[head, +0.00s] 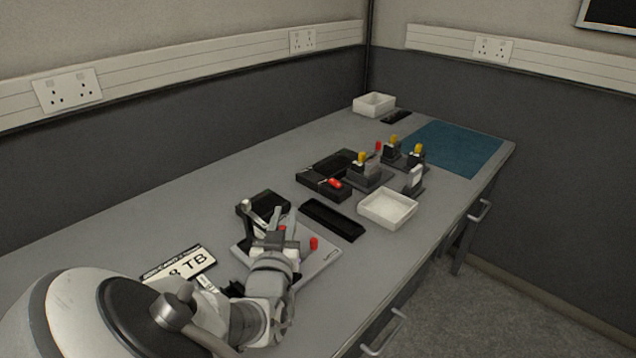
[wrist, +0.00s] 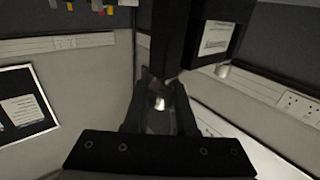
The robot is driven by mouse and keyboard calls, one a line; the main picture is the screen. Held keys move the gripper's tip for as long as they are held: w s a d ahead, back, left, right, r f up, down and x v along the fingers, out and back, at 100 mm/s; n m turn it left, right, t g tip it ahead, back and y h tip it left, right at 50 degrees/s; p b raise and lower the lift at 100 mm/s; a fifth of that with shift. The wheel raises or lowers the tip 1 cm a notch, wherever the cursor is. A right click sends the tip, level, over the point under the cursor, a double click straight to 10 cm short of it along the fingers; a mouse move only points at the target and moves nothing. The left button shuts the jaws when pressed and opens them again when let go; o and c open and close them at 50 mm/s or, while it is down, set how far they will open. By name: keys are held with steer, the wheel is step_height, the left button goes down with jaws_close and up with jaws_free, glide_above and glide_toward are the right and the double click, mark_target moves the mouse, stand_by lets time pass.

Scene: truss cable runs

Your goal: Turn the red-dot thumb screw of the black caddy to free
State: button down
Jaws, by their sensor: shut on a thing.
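A black caddy (head: 263,205) shows just beyond my gripper in the head view, partly hidden by the arm. In the wrist view a tall black body with a white label (wrist: 215,38) rises close in front of my gripper (wrist: 160,100); it looks like the caddy. The dark fingers are shut on a small pale metallic piece (wrist: 159,103), apparently a thumb screw. A second pale knob (wrist: 222,71) sticks out at the black body's lower right. No red dot can be made out. In the head view my gripper (head: 275,232) is small and its fingertips are largely hidden.
A pale plate with a red knob (head: 314,243) lies under my gripper. A card marked 8 TB (head: 188,262) lies at left. A black strip (head: 332,219), a white tray (head: 387,208) and black units with red and yellow knobs stand to the right. A blue mat (head: 455,148) is mostly clear.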

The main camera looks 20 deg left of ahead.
steer(key=shift+s+d+m+g+h+p, duration=0.35)
steer(key=shift+d+m+g+h+p, duration=0.45)
steer(key=shift+m+g+h, duration=1.8)
steer(key=shift+s+d+m+g+h+p, duration=0.35)
steer(key=shift+m+g+h+p, duration=0.9)
steer(key=shift+m+h, duration=2.45)
steer(key=shift+s+d+m+g+h+p, duration=0.3)
steer(key=shift+d+m+g+h+p, duration=0.4)
steer(key=shift+m+g+h, duration=2.5)
steer(key=shift+n+t+h, duration=0.85)
steer(key=shift+n+h, duration=0.15)
steer(key=c, duration=0.7)
jaws_free()
steer(key=d+r, duration=0.3)
steer(key=d+r+p, duration=0.1)
steer(key=d+r, duration=0.3)
steer(key=w+d+r+p, duration=0.1)
steer(key=d+r, duration=0.3)
steer(key=shift+w+d, duration=0.1)
steer(key=shift+d, duration=0.15)
